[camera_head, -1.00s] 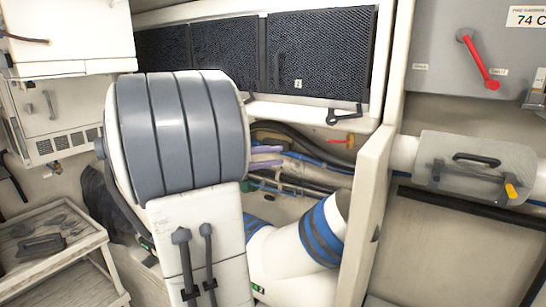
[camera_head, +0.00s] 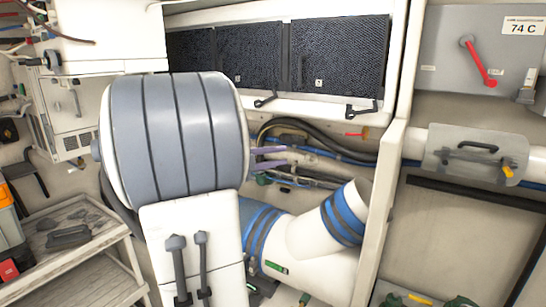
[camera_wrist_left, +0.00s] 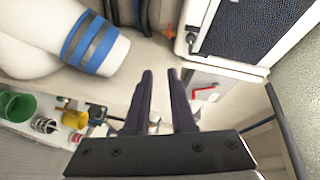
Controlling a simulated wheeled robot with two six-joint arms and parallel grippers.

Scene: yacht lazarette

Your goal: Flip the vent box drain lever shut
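Which lever is the vent box drain lever cannot be told from readable labels. A small red lever (camera_head: 357,133) lies roughly level below the mesh-fronted box (camera_head: 340,55). A longer red lever (camera_head: 478,60) on a grey panel slants down to the right, between two labels too small to read; a red lever on grey (camera_wrist_left: 203,93) also shows beyond the fingertips in the left wrist view. My left gripper (camera_head: 267,158) shows partly behind my arm, left of and below the small red lever. Its two fingers (camera_wrist_left: 161,72) stand apart and empty. My right gripper is not in view.
Black handles (camera_head: 362,112) stick out below the mesh panels. A white tube with blue bands (camera_head: 325,235) and a cream upright wall (camera_head: 385,205) stand right of my left arm. A wooden shelf (camera_head: 95,258) is at left. A clear-covered pipe fitting (camera_head: 475,155) is at right.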

